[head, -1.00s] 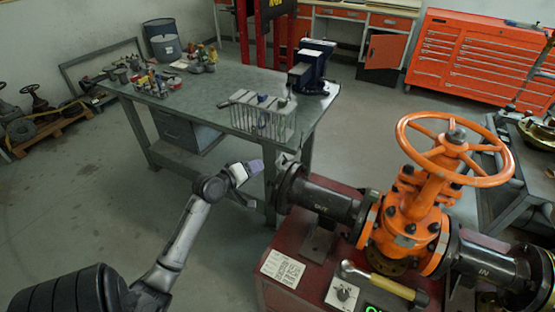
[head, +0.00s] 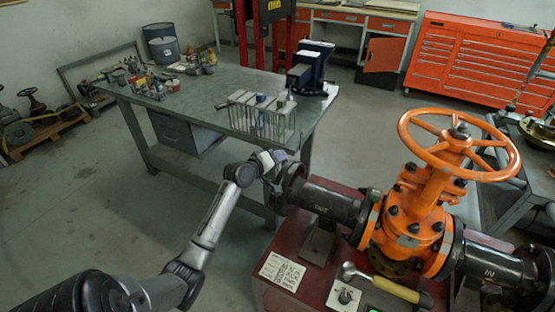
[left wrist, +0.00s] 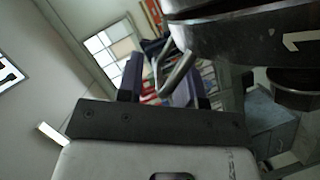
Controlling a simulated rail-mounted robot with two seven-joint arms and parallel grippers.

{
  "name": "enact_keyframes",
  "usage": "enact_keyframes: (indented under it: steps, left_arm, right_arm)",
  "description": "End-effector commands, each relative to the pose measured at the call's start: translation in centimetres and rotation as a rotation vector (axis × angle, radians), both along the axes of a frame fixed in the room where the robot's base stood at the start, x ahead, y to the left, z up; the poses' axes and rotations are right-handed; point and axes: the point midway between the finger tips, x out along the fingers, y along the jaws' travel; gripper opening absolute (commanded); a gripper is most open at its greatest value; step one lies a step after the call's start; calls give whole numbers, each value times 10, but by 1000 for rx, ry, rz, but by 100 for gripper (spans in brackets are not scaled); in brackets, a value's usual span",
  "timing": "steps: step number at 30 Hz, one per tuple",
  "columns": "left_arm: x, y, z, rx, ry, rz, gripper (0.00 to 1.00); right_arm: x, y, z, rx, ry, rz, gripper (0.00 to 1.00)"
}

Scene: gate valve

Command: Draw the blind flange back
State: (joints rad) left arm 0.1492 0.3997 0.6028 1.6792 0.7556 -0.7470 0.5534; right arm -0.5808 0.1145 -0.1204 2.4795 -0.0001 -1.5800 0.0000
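The blind flange (head: 289,184) is the dark disc at the left end of the pipe marked OUT (head: 330,203). In the left wrist view the flange (left wrist: 250,35) fills the top right, with a "1" on its rim and a curved metal handle (left wrist: 176,72) on it. My left gripper (head: 273,160) is beside the flange's left face in the head view. In the wrist view its two fingers (left wrist: 165,85) stand apart, and the handle shows close to the gap between them. I cannot tell if they touch it. My right gripper is not in view.
The orange gate valve (head: 412,220) with its handwheel (head: 460,145) stands right of the pipe on a red stand (head: 262,282). A workbench (head: 215,95) with a wire rack (head: 262,118) is behind my gripper.

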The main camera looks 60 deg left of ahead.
Motion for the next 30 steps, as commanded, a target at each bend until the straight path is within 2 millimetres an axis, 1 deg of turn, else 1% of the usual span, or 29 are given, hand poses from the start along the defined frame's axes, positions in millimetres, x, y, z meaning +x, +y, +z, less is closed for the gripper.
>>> enact_keyframes:
  steps: [4,5,15,26,30]
  left_arm:
    - [0,0,0,0,0,0,34]
    - [0,0,0,0,0,0,32]
    - [0,0,1,0,-1,-1,0]
    - [0,0,2,0,-3,-1,0]
    - [-3,6,5,-1,-2,0,0]
  right_arm:
    - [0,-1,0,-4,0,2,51]
    - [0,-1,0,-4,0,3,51]
    - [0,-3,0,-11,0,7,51]
    - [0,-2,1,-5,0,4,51]
    - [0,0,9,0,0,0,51]
